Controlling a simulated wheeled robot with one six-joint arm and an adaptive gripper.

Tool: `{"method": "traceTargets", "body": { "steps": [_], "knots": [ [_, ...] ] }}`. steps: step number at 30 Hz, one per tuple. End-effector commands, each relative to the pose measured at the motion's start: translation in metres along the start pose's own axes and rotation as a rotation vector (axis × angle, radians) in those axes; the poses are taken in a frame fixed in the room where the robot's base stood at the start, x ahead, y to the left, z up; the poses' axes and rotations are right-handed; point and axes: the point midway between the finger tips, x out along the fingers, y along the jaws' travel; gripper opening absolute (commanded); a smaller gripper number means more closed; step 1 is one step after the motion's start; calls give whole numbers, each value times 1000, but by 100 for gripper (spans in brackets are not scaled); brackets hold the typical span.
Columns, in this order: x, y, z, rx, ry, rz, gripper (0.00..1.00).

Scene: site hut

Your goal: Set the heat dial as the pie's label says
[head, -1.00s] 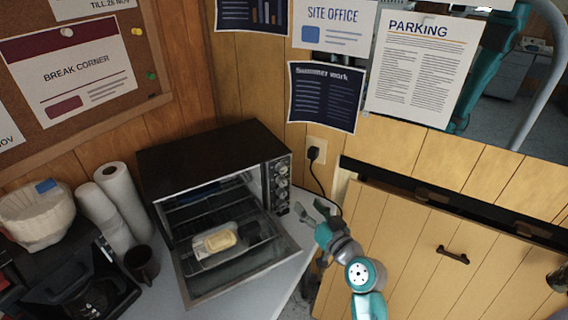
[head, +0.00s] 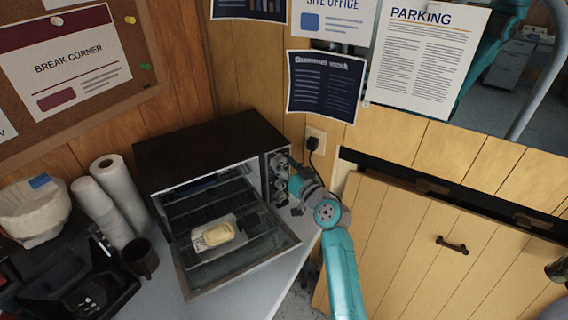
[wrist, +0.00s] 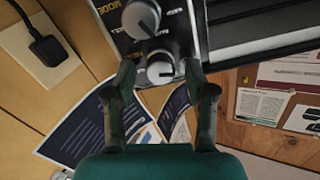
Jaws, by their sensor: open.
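The toaster oven (head: 205,143) stands on the counter with its glass door (head: 255,262) folded down. The pie (head: 219,234), pale yellow in a light tray, sits at the oven's open front; no label text on it is readable. A column of dials (head: 278,163) runs down the oven's right side, partly hidden by my gripper (head: 289,188). In the wrist view my open gripper (wrist: 160,73) has a finger on each side of a grey knob (wrist: 160,67); contact cannot be told. Another knob (wrist: 141,18) lies beyond it, near the printed word MODE.
A wall socket with a black plug (head: 314,142) is just right of the oven. Paper rolls (head: 117,185), a dark mug (head: 140,258) and a coffee maker (head: 90,295) stand to its left. A wooden cabinet (head: 410,245) is at the right.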

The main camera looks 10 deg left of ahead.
Motion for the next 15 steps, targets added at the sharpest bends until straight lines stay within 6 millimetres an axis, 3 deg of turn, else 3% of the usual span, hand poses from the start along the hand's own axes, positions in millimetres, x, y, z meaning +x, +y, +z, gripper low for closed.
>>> {"method": "traceTargets", "body": {
  "steps": [11,15],
  "knots": [
    [6,0,1,0,-1,0,55],
    [6,0,1,0,-1,0,23]
  ]
}}
